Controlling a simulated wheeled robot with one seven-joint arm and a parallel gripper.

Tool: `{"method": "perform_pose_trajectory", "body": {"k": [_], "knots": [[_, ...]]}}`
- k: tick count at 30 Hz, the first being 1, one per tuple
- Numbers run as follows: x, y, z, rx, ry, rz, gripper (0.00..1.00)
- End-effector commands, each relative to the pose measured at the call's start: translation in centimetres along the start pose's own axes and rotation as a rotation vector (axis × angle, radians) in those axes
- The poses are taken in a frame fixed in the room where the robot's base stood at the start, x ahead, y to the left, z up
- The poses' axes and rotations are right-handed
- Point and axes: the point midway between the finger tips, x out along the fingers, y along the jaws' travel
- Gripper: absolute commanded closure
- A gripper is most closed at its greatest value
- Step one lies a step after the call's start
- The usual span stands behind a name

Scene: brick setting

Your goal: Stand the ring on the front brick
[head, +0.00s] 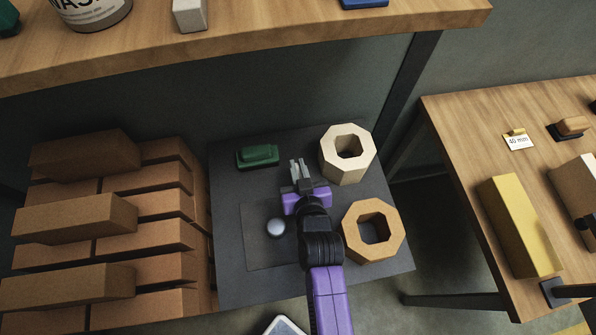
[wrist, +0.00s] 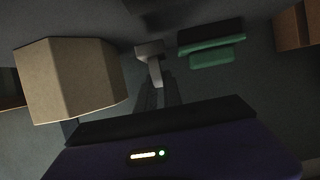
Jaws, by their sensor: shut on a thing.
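Two octagonal rings lie on the dark low table (head: 232,285): a pale one (head: 333,168) at the back right and a tan one (head: 354,246) nearer. The pale ring also shows at the left of the wrist view (wrist: 70,82). Three loose bricks lie on the brick stack at the left: front (head: 80,288), middle (head: 73,215) and back (head: 83,153). My gripper (head: 299,168) is left of the pale ring, apart from it, and shut on a small grey piece (wrist: 152,52) with a T-like outline. Its full shape is unclear.
A green block-like thing (head: 257,156) lies left of my gripper, and a silver ball (head: 276,227) lies on the low table. A wooden shelf (head: 300,38) overhangs the back. A wooden table (head: 455,125) stands at the right with a yellow block (head: 520,225).

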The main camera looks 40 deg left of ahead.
Motion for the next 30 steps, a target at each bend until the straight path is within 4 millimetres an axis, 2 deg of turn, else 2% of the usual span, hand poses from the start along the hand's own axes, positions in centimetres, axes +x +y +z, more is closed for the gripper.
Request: {"method": "perform_pose_trajectory", "body": {"k": [3,6,19,20,23,30], "knots": [[0.8,-0.1,1.8,0.0,-0.003,-0.002,1.0],[1.1,-0.1,2.7,0.0,-0.002,-0.001,1.0],[1.3,0.0,3.2,0.0,-0.001,0.0,1.0],[1.3,0.0,3.1,0.0,-0.001,0.0,0.86],[1.2,0.0,3.1,0.0,-0.001,0.0,0.68],[1.2,0.0,3.1,0.0,-0.001,0.0,0.68]]}}
